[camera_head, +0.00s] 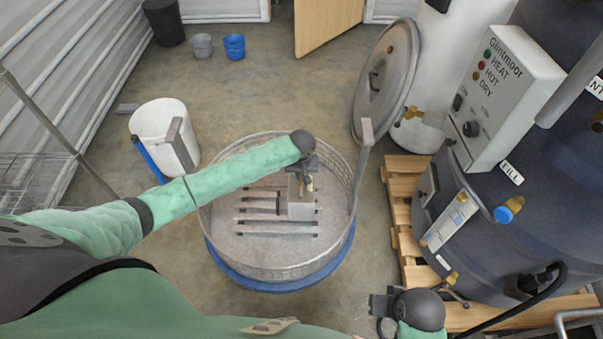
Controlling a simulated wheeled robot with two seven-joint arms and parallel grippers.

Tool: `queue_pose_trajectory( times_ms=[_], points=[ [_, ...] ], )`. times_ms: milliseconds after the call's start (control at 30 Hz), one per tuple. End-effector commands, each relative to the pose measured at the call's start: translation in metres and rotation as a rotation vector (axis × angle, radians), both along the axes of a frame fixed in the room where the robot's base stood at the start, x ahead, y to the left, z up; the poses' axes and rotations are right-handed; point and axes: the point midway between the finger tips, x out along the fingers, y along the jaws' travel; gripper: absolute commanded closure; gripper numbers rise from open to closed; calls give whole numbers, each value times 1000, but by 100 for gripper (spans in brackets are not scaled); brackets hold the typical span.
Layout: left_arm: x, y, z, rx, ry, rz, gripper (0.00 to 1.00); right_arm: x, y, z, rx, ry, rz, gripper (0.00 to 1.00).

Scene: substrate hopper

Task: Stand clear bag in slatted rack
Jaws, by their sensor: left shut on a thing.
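My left arm reaches in from the left over the round mesh basket (270,272). My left gripper (303,182) points down inside it and is shut on the top of the clear bag (301,209), a pale, boxy, upright bag. The slatted rack (277,234), with several pale bars and dark ends, lies on the basket floor. The bag is at the right part of the rack; I cannot tell whether its base touches the slats. My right gripper (376,306) is low at the bottom edge, away from the basket; its fingers are too unclear to read.
The basket has a raised rim and an upright post (361,165) at its right. A round metal lid (386,80) and a dark tank (500,240) on a wooden pallet (404,215) stand to the right. A white bucket (152,116) stands left.

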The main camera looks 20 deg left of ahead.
Motion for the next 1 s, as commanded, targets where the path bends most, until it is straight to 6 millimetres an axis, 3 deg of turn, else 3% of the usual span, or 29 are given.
queue_pose_trajectory(
  times_ms=[67, 100, 200, 567, 767, 1000],
  points=[
    [1, 0, 1, -1, -2, 1, 100, 0, 1, 2, 1, 1, 1, 68],
    [0, 0, -1, 0, 0, 0, 82, 0, 1, 1, 1, 2, 1, 68],
    [0, 0, -1, 0, 0, 0, 68, 0, 1, 1, 0, 2, 1, 68],
    [0, 0, 4, -1, 0, 0, 68, 0, -1, -1, -5, -2, 8, 68],
    [-3, -1, 31, -1, -2, 0, 68, -1, 2, -6, 1, -8, 13, 68],
    [-8, -2, 78, -1, -2, -1, 68, 2, 11, -13, 22, -25, 17, 68]
  ],
)
